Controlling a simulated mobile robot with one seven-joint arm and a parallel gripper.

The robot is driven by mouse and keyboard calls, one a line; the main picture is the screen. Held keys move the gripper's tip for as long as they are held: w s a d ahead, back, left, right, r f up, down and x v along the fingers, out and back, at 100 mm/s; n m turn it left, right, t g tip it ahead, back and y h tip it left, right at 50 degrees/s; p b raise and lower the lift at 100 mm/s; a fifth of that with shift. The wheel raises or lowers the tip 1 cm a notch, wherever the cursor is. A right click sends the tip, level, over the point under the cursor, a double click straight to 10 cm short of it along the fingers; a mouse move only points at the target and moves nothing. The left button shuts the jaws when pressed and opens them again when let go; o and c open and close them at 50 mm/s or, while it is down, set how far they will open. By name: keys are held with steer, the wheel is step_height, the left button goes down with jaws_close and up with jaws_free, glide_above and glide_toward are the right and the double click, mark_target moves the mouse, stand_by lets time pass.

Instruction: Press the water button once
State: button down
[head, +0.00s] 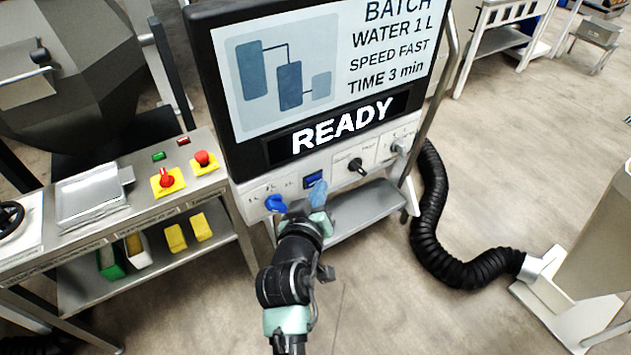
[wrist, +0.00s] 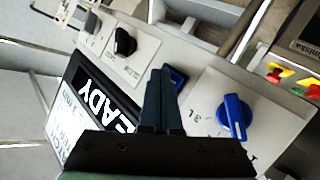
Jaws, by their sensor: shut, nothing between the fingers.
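The water button is a blue square button (head: 313,180) on the light control panel (head: 338,163), below the screen that reads READY. It also shows in the wrist view (wrist: 178,80), partly hidden behind my fingers. A blue knob (head: 276,203) with litre marks sits to its left in the head view and shows to the right of my fingers in the wrist view (wrist: 235,117). My gripper (head: 318,192) is shut and empty, its fingertips just in front of the button. I cannot tell whether they touch it.
The screen (head: 325,75) reads BATCH, WATER 1 L, SPEED FAST, TIME 3 min. A black knob (head: 356,164) and a grey knob (head: 400,146) sit right of the button. A steel bench (head: 130,205) with red buttons stands left. A black hose (head: 440,230) lies at right.

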steer(key=shift+w+a+r, duration=0.1)
steer(key=shift+w+a, duration=0.05)
steer(key=shift+w, duration=0.05)
stand_by(0.3)
steer(key=shift+s+d+p, duration=0.45)
steer(key=shift+s+d, duration=0.1)
steer(key=shift+s, duration=0.2)
steer(key=s+d+p, duration=0.1)
steer(key=s, duration=0.1)
steer(key=s+d+p, duration=0.2)
stand_by(0.4)
stand_by(0.7)
